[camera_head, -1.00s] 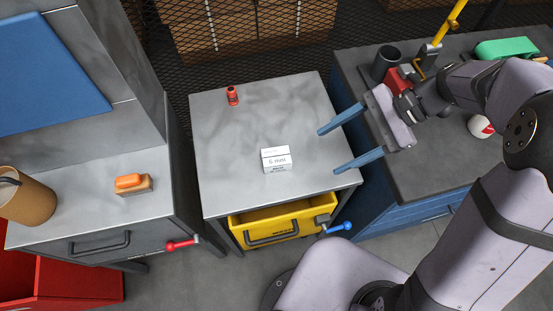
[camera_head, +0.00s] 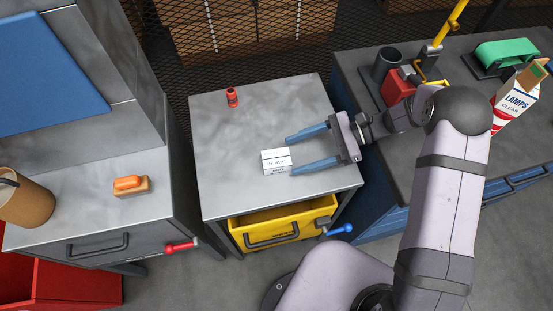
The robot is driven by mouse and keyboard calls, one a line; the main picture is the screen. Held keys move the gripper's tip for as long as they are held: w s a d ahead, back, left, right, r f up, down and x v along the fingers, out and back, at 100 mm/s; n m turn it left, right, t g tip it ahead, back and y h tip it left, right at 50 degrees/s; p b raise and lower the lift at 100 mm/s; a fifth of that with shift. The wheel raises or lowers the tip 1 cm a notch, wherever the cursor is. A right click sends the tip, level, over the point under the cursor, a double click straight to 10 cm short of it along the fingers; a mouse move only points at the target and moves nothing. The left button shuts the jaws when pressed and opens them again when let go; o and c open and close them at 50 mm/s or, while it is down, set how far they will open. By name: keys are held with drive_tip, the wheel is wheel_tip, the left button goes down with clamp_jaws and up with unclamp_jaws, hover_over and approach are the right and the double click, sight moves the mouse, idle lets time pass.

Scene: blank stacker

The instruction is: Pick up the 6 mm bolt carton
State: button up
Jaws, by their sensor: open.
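The 6 mm bolt carton (camera_head: 276,162) is a small white box with dark print, upright on the grey top of the middle cabinet (camera_head: 228,150). My gripper (camera_head: 290,155) comes in from the right with its two blue fingers spread. The fingertips are at the carton's right side, one toward its far edge and one toward its near edge. The jaws are open and hold nothing. I cannot tell whether a fingertip touches the carton.
A small red can (camera_head: 232,97) stands at the back of the same top. A yellow drawer (camera_head: 285,222) is partly open below it. A lamp carton (camera_head: 515,100) stands on the right bench.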

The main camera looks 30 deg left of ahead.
sight(276, 161)
drive_tip(key=shift+p+x, duration=1.4)
drive_tip(key=shift+x, duration=2.05)
drive_tip(key=shift+r, duration=0.1)
drive_tip(key=c, duration=1.3)
